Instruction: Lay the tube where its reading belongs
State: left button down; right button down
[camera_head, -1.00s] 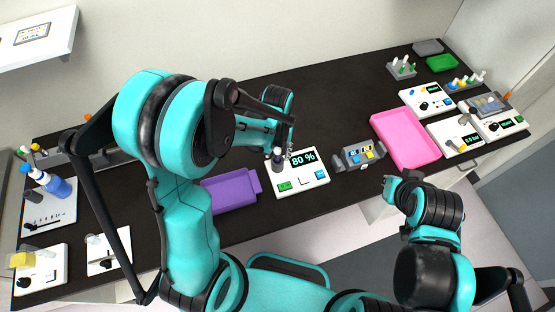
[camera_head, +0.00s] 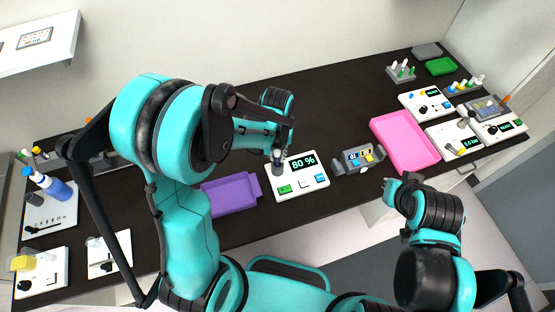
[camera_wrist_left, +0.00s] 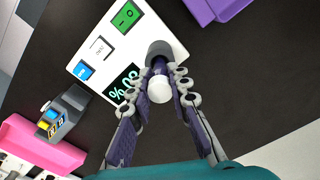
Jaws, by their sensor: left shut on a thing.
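A tube with a white round cap (camera_wrist_left: 159,89) stands at the dark socket (camera_wrist_left: 159,52) of a white reader. My left gripper (camera_wrist_left: 166,82) is shut on the tube, its fingers on either side just below the cap. The tube's lower part is hidden in or behind the socket. The reader (camera_head: 315,182) shows 80 % on its display, with green, white and blue buttons on its front. In the head view my left gripper (camera_head: 281,152) is above the reader's left side. My right gripper (camera_head: 402,181) is by the table's front edge; its fingers are unclear.
A purple tray (camera_head: 229,194) lies left of the reader, and a pink tray (camera_head: 405,143) lies to the right. A small grey device (camera_head: 358,158) with yellow and blue buttons stands between reader and pink tray. More instruments and tube racks fill the right end.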

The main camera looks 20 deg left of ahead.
pick_arm(q)
jog(key=shift+r+p, duration=2.2)
jog(key=shift+r, duration=1)
jog(key=shift+f, duration=0.1)
